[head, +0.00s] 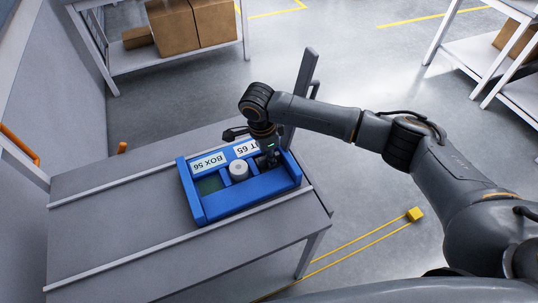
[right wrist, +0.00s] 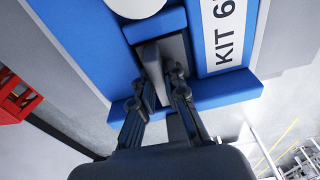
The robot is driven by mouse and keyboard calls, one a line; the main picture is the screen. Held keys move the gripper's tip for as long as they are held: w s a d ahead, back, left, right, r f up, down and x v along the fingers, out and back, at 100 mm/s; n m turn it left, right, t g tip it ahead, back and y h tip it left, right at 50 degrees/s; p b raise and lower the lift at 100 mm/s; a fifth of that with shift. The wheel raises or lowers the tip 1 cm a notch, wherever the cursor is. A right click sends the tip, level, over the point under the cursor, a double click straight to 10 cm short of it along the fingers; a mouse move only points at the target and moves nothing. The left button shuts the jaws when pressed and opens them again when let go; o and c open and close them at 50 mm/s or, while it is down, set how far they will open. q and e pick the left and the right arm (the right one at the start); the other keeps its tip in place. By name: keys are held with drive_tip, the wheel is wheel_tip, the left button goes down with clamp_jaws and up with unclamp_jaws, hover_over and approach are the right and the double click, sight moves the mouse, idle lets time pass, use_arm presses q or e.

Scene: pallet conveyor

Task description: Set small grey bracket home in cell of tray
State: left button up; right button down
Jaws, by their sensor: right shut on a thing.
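The blue tray (head: 250,197) lies on the grey conveyor table, with white labels along its far side. It also shows in the right wrist view (right wrist: 100,45). My right gripper (head: 270,156) is down at the tray's right-hand cell. In the right wrist view my right gripper (right wrist: 162,88) is shut on the small grey bracket (right wrist: 151,58), which stands between blue walls at the cell. Whether the bracket touches the cell floor is hidden. In the head view the gripper covers the bracket. My left gripper is not in view.
A pale round part (head: 238,170) sits in the tray's middle, beside the occupied cell. Low rails (head: 150,272) run along the table (head: 90,225). A dark upright post (head: 304,85) stands behind the gripper. The table left of the tray is clear.

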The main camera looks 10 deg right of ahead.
sight(264, 158)
drive_tip(key=shift+f, duration=0.2)
drive_tip(key=c, duration=1.5)
unclamp_jaws()
drive_tip(key=shift+c, duration=0.2)
drive_tip(key=shift+o, duration=0.8)
drive_tip(key=shift+r, duration=0.1)
wheel_tip(264, 158, up, 12)
drive_tip(key=a+b, duration=0.1)
drive_tip(key=b, duration=0.1)
drive_tip(key=shift+s+a, duration=0.15)
drive_tip(key=shift+a, duration=0.1)
drive_tip(key=shift+s, duration=0.1)
